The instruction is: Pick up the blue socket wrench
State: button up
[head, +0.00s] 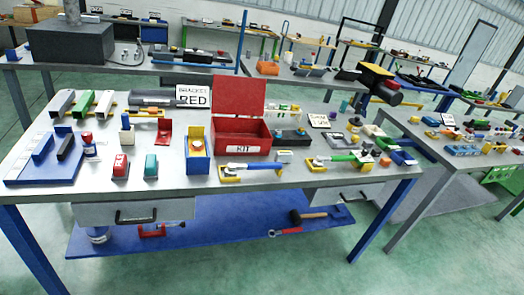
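A blue-handled wrench (250,166) lies across a yellow holder (230,175) near the front edge of the grey workbench (300,178), in front of the red KIT box. Its left end rests over the holder and its handle points right. It is small in the view, so its socket end is not clear. My gripper does not show in the head view.
The open red KIT box (241,140) stands behind the wrench. A yellow and blue bin (198,160) is to its left, and a green-handled tool (345,157) on a similar holder to its right. Green floor (330,275) is free in front.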

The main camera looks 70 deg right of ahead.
aim_at(231, 170)
jog(key=z, duration=0.5)
jog(key=i, duration=1.1)
jog(key=z, duration=1.15)
jog(key=i, duration=0.5)
jog(key=z, duration=0.3)
jog(key=k, duration=0.9)
jog(key=z, duration=0.2)
jog(key=i, duration=0.95)
jog(key=u, duration=0.1)
